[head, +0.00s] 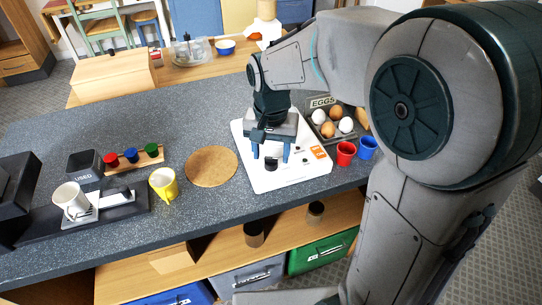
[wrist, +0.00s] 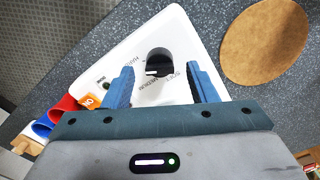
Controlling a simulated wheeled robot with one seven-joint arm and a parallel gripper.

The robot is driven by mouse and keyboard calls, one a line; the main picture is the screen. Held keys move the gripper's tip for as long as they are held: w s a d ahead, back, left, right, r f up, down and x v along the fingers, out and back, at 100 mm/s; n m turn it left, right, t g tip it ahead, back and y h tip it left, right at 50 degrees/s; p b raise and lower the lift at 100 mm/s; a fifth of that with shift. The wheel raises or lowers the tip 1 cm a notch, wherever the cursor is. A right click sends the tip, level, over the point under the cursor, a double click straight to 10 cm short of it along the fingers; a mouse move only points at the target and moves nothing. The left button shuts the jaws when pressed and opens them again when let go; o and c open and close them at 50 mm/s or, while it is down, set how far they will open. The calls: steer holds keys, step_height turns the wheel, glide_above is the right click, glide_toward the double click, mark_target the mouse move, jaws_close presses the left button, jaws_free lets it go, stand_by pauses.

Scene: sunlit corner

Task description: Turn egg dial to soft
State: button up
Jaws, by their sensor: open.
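The egg dial is a black round knob (wrist: 158,62) with a white pointer line on a white panel (wrist: 185,28). Small print circles it, too small to read fully; the pointer points left in the wrist view. In the head view the knob (head: 271,164) sits near the front edge of the panel (head: 258,183). My gripper (wrist: 162,84) is open, its two blue fingers on either side of the knob in the wrist view, with nothing between them that I can see gripped. In the head view it points down over the panel. Whether the fingers touch the knob cannot be told.
A tray of eggs (head: 322,106) stands behind right of the panel. Red (head: 346,153) and blue (head: 367,148) cups stand close at right. A round cork mat (head: 211,167) lies left, then a yellow mug (head: 163,184). The counter behind the mat is clear.

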mark_target(271, 162)
steer(key=shift+f, duration=1.1)
steer(key=c, duration=1)
